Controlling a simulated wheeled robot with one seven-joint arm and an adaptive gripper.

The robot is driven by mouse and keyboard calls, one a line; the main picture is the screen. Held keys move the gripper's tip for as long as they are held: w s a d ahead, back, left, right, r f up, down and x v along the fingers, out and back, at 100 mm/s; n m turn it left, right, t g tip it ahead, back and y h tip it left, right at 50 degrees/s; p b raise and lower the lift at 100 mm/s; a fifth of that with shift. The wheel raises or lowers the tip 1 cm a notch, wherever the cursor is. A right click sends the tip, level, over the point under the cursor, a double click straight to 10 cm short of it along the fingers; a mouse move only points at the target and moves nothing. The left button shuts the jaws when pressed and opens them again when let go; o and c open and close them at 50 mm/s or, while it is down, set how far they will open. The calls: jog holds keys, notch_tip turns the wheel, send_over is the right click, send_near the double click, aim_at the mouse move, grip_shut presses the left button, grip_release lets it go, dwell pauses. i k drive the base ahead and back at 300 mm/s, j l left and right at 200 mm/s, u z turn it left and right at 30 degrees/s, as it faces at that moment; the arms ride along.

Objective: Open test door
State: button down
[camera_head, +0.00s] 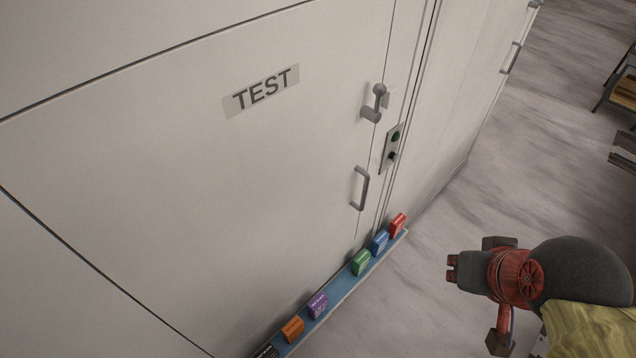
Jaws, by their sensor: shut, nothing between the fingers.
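The test door (190,190) is a large pale panel filling the left and middle of the head view. It looks shut, flush with the wall around it. A grey label reading TEST (262,91) is on its upper part. A grey pull handle (361,188) stands near its right edge, and a grey lever latch (375,103) is above the handle at the seam. My gripper (453,268) is at the lower right, pointing left. It is shut and empty, apart from the door and to the right of the handle.
A small plate with a green button (391,147) is right of the seam. A blue ledge (337,304) with several coloured boxes runs along the door's foot. Another handle (511,57) is farther back. Open stone floor (530,150) lies right; furniture (622,92) stands at the right edge.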

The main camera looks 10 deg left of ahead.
aim_at(212, 178)
jog(key=u, duration=0.5)
jog(key=i+l+u, duration=0.1)
jog(key=u, duration=0.3)
jog(key=l+u, duration=0.6)
jog(key=u, duration=0.2)
jog(key=l+u, duration=0.25)
jog(key=u, duration=0.15)
jog(key=l+u, duration=0.25)
jog(key=u, duration=0.15)
jog(key=k+l+u, duration=0.1)
jog(key=l, duration=0.4)
jog(key=k+l+u, duration=0.1)
jog(key=k+l, duration=0.2)
jog(key=l, duration=0.15)
jog(key=k+l+u, duration=0.1)
jog(key=k+l, duration=0.15)
jog(key=l, duration=0.2)
jog(key=k+l+u, duration=0.1)
jog(key=k+l, duration=0.15)
jog(key=l, duration=0.2)
jog(key=k+l+u, duration=0.1)
jog(key=k+l, duration=0.15)
jog(key=l, duration=0.2)
